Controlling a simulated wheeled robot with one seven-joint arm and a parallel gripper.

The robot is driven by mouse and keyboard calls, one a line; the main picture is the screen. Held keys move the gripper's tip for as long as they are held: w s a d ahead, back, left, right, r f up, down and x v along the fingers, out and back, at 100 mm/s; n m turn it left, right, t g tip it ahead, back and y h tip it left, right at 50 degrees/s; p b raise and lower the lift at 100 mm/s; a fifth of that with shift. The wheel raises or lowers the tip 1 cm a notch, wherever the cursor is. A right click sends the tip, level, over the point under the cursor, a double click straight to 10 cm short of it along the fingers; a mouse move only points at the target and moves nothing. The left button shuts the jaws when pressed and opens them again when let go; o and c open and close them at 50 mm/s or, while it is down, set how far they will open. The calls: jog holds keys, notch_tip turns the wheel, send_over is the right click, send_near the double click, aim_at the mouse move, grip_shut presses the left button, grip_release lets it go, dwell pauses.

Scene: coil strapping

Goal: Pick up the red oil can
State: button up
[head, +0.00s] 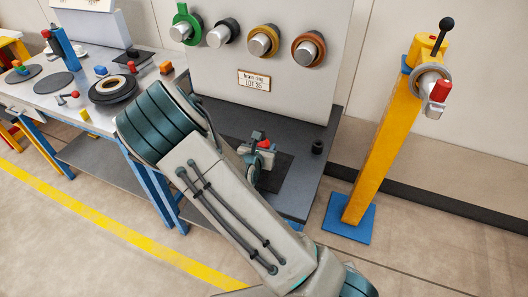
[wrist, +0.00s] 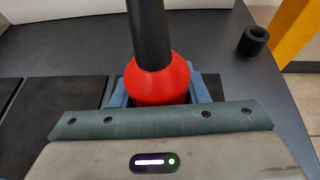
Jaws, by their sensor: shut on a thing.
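The red oil can (wrist: 158,82) has a rounded red body and a long black spout pointing up and away in the wrist view. My gripper (wrist: 160,94) has its blue fingers on both sides of the can's body, shut on it. The lower part of the can is hidden by my gripper. In the head view a small red part of the can (head: 265,144) shows beyond my arm, over the dark bench top. I cannot tell whether the can touches the bench.
A dark bench (head: 314,172) with a tall back panel (head: 265,85) carries rings on pegs. A small black cylinder (head: 317,147) stands at its right; it also shows in the wrist view (wrist: 253,41). A yellow post (head: 384,150) stands further right. A cluttered table (head: 45,98) is left.

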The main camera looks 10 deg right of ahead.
jog(key=s+d+r+p, duration=0.6)
jog(key=s+d+r, duration=0.1)
jog(key=d+r, duration=0.1)
jog(key=shift+s+d+r+p, duration=0.15)
jog(key=shift+s+d+p, duration=0.15)
